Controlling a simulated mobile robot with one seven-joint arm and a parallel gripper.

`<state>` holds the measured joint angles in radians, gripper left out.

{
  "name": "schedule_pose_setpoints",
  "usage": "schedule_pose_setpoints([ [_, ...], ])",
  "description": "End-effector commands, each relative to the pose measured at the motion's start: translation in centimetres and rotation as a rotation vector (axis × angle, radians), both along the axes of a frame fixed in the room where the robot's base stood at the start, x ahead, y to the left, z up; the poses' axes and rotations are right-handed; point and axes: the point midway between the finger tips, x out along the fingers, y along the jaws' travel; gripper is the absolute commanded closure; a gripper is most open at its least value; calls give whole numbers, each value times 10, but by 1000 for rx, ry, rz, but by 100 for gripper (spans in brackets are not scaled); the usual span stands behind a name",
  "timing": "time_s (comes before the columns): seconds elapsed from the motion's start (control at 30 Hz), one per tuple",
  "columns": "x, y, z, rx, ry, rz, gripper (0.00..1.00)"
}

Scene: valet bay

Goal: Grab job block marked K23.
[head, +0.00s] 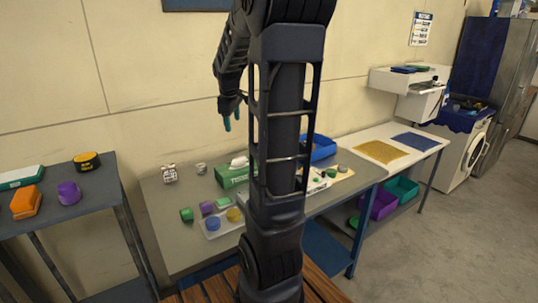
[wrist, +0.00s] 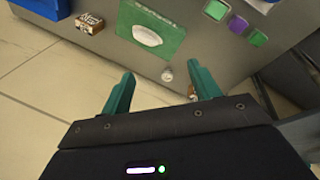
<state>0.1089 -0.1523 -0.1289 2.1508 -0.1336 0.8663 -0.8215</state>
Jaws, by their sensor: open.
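A small block with dark lettering on a pale face (head: 169,173) stands at the back left of the grey table in the head view. In the wrist view a brown block at the right fingertip (wrist: 192,91) is mostly hidden by that finger. Another brown block with a lettered white face (wrist: 89,23) lies at the upper left of the wrist view, beyond the tissue box. I cannot read either marking surely, so I cannot tell which is K23. My gripper (head: 232,118) is open and empty, above the table's back edge; its teal fingers also show in the wrist view (wrist: 164,83).
A green tissue box (head: 232,176) and a small metal cylinder (head: 201,168) stand near the lettered block. Green and purple blocks and a light tray (head: 214,233) lie in front. A side table (head: 84,205) is at left. My arm hides the table's middle.

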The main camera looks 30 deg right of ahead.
Motion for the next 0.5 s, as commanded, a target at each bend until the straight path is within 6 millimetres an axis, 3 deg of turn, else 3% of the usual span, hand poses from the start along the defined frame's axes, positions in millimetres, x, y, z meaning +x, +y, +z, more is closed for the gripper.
schedule_pose_setpoints([
  [0.1,29,-25,-14,-41,41,71,38],
  [0.5,110,-112,-71,-174,184,336,38],
])
